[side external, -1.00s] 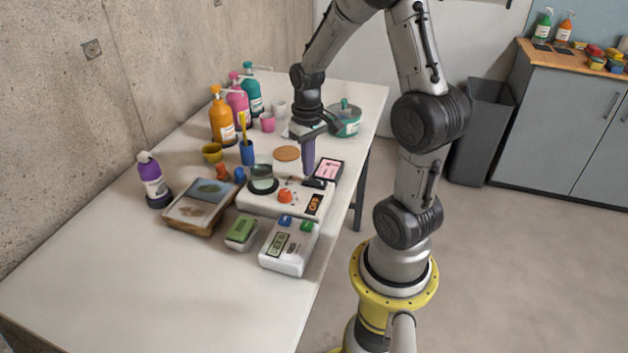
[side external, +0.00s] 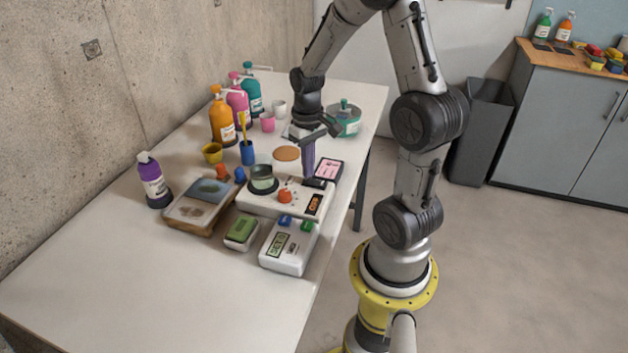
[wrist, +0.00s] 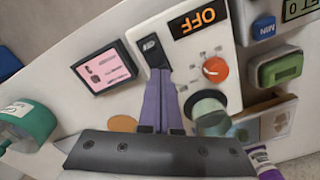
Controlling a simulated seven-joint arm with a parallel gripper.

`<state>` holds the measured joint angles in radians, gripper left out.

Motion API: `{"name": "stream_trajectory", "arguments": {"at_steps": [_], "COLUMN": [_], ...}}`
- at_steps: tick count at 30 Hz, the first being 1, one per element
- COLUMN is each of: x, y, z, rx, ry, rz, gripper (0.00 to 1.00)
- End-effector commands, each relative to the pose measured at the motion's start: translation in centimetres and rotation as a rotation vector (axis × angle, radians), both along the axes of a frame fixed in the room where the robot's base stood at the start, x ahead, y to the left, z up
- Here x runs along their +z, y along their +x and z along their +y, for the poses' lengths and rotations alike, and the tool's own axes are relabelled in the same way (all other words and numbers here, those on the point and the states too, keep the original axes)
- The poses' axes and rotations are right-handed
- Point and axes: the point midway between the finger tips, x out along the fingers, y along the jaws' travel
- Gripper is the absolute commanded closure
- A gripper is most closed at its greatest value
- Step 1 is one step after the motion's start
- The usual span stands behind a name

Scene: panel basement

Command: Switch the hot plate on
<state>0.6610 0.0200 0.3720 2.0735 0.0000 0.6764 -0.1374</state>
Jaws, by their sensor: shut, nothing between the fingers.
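The hot plate (side external: 262,203) is a white box on the table with an orange knob (wrist: 215,69), a black rocker switch (wrist: 152,50) and a black label (wrist: 199,18) reading OFF in orange. A glass beaker (side external: 262,178) with greenish contents stands on its round dark heating disc. My gripper (wrist: 162,78) is shut and empty, its purple fingers side by side. In the side view the fingers point down over the switch end of the hot plate. In the wrist view the fingertips are at the near end of the switch; I cannot tell whether they touch it.
A pink-screened card (wrist: 103,69) lies beside the switch end. A white scale (side external: 288,246) and a green timer-like device (side external: 241,232) stand in front. A framed tray (side external: 200,203) is at left. Bottles (side external: 222,120) and cups stand behind. The table's front left is clear.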

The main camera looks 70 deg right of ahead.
Motion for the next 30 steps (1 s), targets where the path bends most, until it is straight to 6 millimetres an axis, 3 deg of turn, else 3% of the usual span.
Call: {"name": "stream_trajectory", "arguments": {"at_steps": [30], "x": [-0.8], "y": [0.0], "z": [0.0], "rx": [0.000], "ry": [0.000], "rz": [-0.001], "gripper": [1.00]}}
